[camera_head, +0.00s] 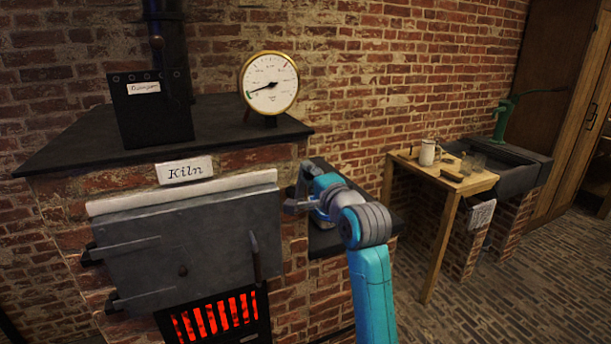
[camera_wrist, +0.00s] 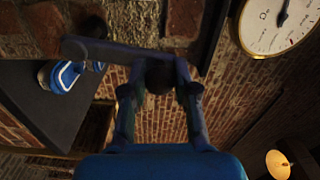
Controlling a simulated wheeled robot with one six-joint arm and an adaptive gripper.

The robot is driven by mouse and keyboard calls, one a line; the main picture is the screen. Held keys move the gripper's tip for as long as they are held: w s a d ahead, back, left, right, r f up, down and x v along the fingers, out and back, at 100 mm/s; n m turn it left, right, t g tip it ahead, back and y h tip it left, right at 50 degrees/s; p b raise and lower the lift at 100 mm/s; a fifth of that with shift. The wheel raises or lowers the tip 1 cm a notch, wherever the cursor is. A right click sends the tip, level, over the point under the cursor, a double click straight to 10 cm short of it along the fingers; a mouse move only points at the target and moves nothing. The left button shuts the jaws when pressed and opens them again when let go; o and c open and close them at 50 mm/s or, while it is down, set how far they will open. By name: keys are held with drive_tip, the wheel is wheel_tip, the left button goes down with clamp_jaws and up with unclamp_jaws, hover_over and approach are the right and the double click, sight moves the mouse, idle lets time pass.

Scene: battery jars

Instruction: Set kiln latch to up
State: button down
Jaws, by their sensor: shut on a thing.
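The kiln door (camera_head: 190,250) is a grey metal plate, shut, under the "Kiln" sign (camera_head: 184,170). A dark handle (camera_head: 255,258) stands near upright at the door's right side. My gripper (camera_head: 292,198) is at the brick edge just right of the door's upper right corner. In the wrist view, my gripper (camera_wrist: 158,90) is closed around a dark round knob (camera_wrist: 158,79) at one end of a dark bar (camera_wrist: 95,50), which looks like the kiln latch. The bar runs left from the knob across the picture. In the head view the gripper covers it, so I cannot tell its setting there.
A dial gauge (camera_head: 270,83) and a black damper box (camera_head: 152,108) stand on the kiln top (camera_head: 70,140). A glowing grate (camera_head: 215,318) is below the door. A dark ledge (camera_head: 330,243) adjoins the kiln. A wooden table (camera_head: 455,186) with jars stands at right; floor beyond is open.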

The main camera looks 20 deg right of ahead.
drive_tip(key=shift+d, duration=0.1)
idle(0.4)
drive_tip(key=c, duration=0.9)
unclamp_jaws()
drive_tip(key=shift+o, duration=0.2)
drive_tip(key=s, duration=1.2)
drive_tip(key=shift+f, duration=0.1)
